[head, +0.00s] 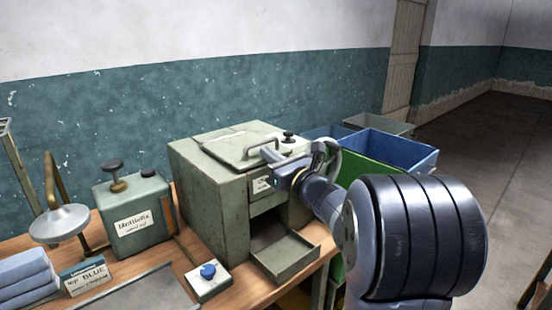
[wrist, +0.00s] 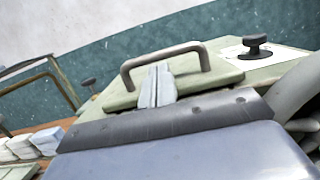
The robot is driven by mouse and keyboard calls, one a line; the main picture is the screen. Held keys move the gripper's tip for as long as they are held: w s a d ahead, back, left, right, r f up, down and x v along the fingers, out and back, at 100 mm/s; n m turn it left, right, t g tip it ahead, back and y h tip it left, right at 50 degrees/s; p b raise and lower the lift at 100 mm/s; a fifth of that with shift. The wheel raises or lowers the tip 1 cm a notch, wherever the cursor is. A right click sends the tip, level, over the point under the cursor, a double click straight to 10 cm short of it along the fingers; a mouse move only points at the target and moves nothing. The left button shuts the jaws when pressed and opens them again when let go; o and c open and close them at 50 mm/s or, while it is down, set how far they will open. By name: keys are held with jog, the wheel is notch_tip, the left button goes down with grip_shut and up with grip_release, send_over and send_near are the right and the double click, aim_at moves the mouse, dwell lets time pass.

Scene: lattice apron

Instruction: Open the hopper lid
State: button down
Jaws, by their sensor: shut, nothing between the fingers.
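The hopper is a worn grey-green metal box (head: 212,205) on the bench. Its lid (head: 228,143) lies flat on top, closed, with a bar handle (head: 262,148) near the front. In the wrist view the lid (wrist: 118,98) and the arched handle (wrist: 165,54) are just ahead of my gripper. My gripper (wrist: 160,70) is shut and empty, with its fingertips seen within the handle's arch. I cannot tell whether they touch the handle or lie under it. In the head view my wrist is at the box's upper front right, and the fingers are hard to make out.
A black knob (head: 289,136) stands on the box top, right of the lid. An open tray (head: 285,257) juts from the box front, beside a blue button (head: 208,271). Blue and green bins (head: 388,150) stand right.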

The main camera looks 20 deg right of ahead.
dwell(0.3)
jog(key=shift+r+g+p, duration=0.3)
jog(key=shift+r+p, duration=0.4)
jog(key=shift+p, duration=0.35)
